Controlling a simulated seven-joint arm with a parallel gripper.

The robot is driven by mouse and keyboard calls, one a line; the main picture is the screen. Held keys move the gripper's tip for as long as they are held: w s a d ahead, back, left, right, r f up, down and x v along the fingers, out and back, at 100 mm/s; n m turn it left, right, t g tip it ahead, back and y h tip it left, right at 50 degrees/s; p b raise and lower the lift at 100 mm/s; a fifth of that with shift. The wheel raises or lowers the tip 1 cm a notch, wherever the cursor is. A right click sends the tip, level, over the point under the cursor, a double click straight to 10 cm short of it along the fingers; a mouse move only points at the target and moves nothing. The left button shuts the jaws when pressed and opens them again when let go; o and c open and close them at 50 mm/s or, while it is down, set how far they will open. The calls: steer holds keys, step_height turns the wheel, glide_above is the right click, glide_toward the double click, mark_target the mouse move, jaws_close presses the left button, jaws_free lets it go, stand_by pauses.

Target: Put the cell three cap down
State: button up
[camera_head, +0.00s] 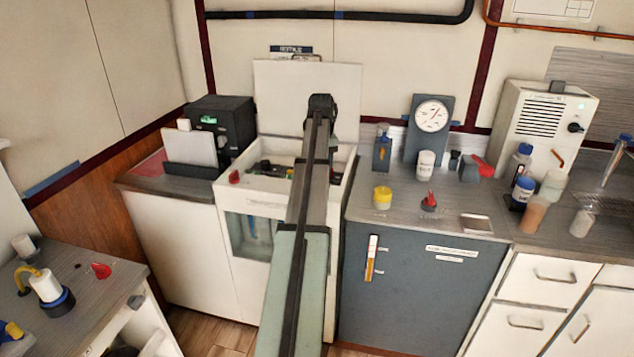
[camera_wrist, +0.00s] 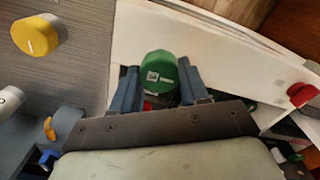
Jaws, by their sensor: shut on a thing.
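A green cap (camera_wrist: 160,66) with a small pale label shows in the wrist view; I cannot read the label for certain. My gripper (camera_wrist: 157,82) is shut on it, with one blue finger on each side. The cap is over the white open-topped cabinet (camera_head: 255,191); whether it touches anything beneath is hidden. In the head view my arm covers the gripper, the cap and part of the cabinet's opening. Dark, red and green parts (camera_head: 265,167) show inside the opening to the left of my arm.
The cabinet's white lid (camera_head: 280,95) stands raised behind. A red knob (camera_head: 234,176) sits on its left front edge.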

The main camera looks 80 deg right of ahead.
steer(key=shift+f, duration=2.7)
steer(key=shift+f, duration=0.1)
steer(key=o, duration=1)
step_height(320, 180, up, 12)
steer(key=shift+r, duration=0.2)
